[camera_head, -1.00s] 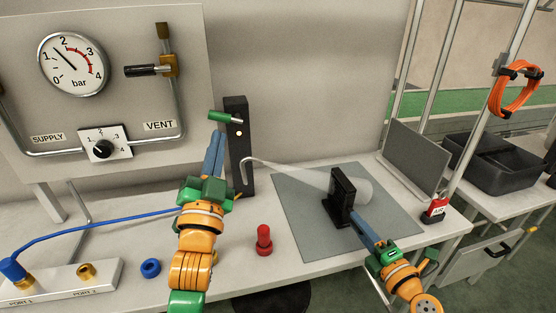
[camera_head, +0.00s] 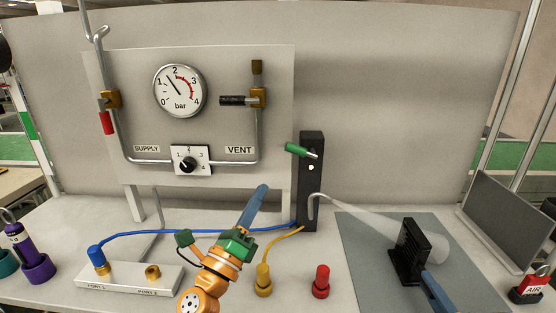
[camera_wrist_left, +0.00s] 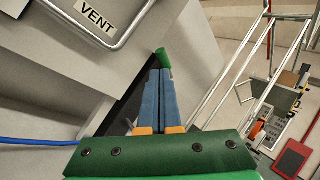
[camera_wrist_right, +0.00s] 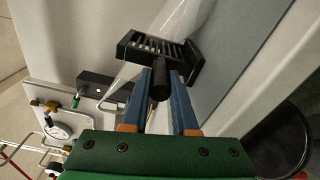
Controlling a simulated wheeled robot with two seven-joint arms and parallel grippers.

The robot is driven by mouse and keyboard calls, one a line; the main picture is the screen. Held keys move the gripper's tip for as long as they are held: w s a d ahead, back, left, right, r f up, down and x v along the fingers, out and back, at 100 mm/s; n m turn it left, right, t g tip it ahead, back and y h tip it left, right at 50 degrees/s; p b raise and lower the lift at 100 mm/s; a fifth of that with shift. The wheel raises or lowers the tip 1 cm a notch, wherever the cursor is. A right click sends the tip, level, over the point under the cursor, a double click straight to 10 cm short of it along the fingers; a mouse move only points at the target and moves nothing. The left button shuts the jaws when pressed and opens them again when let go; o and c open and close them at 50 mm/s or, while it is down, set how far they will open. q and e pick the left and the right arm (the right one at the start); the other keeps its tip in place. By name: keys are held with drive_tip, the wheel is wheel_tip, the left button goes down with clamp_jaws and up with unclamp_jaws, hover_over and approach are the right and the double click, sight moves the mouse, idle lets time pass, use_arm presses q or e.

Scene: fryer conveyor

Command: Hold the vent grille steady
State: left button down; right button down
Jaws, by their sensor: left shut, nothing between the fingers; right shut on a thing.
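The black slatted vent grille (camera_head: 408,254) stands upright on the grey mat at the right of the bench. A pale translucent cone of air reaches it from a bent nozzle (camera_head: 318,197). My right gripper (camera_head: 430,283) is shut on the grille's round black handle; the right wrist view shows this handle (camera_wrist_right: 160,83) between the blue fingers, with the grille (camera_wrist_right: 160,50) beyond. My left gripper (camera_head: 263,190) is shut and empty, left of and below the green lever (camera_head: 298,150) on the black post. The lever also shows beyond the left fingertips in the left wrist view (camera_wrist_left: 163,58).
A gauge panel (camera_head: 225,115) stands behind the bench. A port block (camera_head: 130,279) with a blue hose is at left. Yellow (camera_head: 263,280) and red (camera_head: 321,281) fittings stand in front of the post. A red AIR padlock (camera_head: 531,286) is at right.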

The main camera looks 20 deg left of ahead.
sight(286, 144)
use_arm(q)
drive_tip(key=a+x, duration=0.1)
drive_tip(key=x, duration=0.9)
drive_tip(key=shift+d, duration=0.5)
drive_tip(key=shift+w, duration=0.1)
drive_tip(key=shift+d+r+m+h, duration=0.15)
drive_tip(key=shift+r+m+h, duration=0.45)
drive_tip(key=shift+m, duration=0.1)
drive_tip(key=shift+w+d+r+m+g+h, duration=0.65)
drive_tip(key=shift+d+r+m, duration=0.55)
drive_tip(key=shift+d+r, duration=1.35)
drive_tip(key=s+a+r, duration=0.1)
drive_tip(key=s+a, duration=0.1)
drive_tip(key=s, duration=0.4)
drive_tip(key=s+a, duration=0.3)
drive_tip(key=s, duration=0.4)
drive_tip(key=shift+r, duration=0.4)
drive_tip(key=shift+s, duration=0.1)
